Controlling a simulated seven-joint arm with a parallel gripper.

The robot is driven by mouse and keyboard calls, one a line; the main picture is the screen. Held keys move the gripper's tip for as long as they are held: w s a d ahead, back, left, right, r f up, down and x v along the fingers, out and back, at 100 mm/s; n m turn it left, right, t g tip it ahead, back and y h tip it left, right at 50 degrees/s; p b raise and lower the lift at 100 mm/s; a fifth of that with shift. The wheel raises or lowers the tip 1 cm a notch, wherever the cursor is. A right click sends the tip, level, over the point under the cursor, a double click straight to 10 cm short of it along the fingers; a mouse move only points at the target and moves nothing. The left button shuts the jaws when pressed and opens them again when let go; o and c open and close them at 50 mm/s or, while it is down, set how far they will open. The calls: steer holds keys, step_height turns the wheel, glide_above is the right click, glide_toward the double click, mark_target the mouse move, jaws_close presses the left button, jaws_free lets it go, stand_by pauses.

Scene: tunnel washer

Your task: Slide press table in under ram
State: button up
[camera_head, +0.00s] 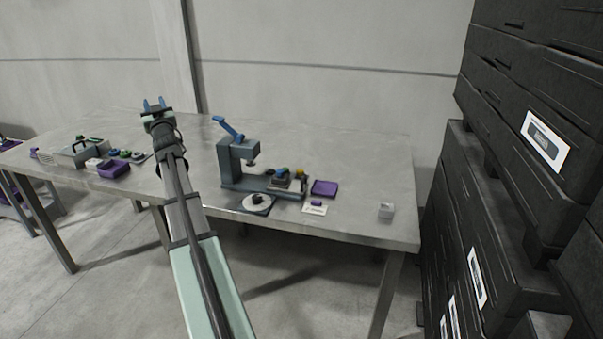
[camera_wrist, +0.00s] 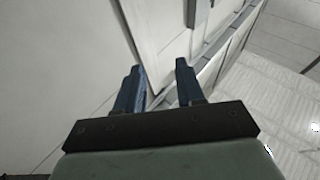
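The press (camera_head: 238,160) is a grey-blue frame with a blue lever (camera_head: 229,128) at its top, standing near the middle of the table. Its ram (camera_head: 252,162) points down from the overhanging head. The press table (camera_head: 288,184) sits on the base rail to the right of the ram, apart from the spot beneath it, with small dark, yellow and green parts on it. My gripper (camera_head: 155,104) is raised to the left of the press, away from it. In the wrist view my gripper (camera_wrist: 158,85) has its blue fingers apart with nothing between them.
A round white dial on a dark plate (camera_head: 257,203) lies at the table's (camera_head: 345,150) front edge. A grey box (camera_head: 80,152) stands left. Black crates (camera_head: 500,200) are stacked right.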

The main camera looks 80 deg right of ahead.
steer(key=s+d+r+m+g+h, duration=0.2)
steer(key=s+d+r+m+g, duration=0.15)
steer(key=s+d+r, duration=0.45)
steer(key=s+d+f+g+y, duration=0.1)
steer(key=s+d+f+g, duration=0.3)
steer(key=s+d, duration=0.25)
steer(key=m+g+y, duration=0.6)
steer(key=g+y, duration=0.4)
steer(key=y, duration=0.6)
glide_toward(304, 177)
steer(key=f, duration=0.2)
steer(key=s+f, duration=0.1)
steer(key=f, duration=0.4)
steer(key=shift+s+f, duration=0.15)
steer(key=shift+f, duration=0.15)
jaws_close()
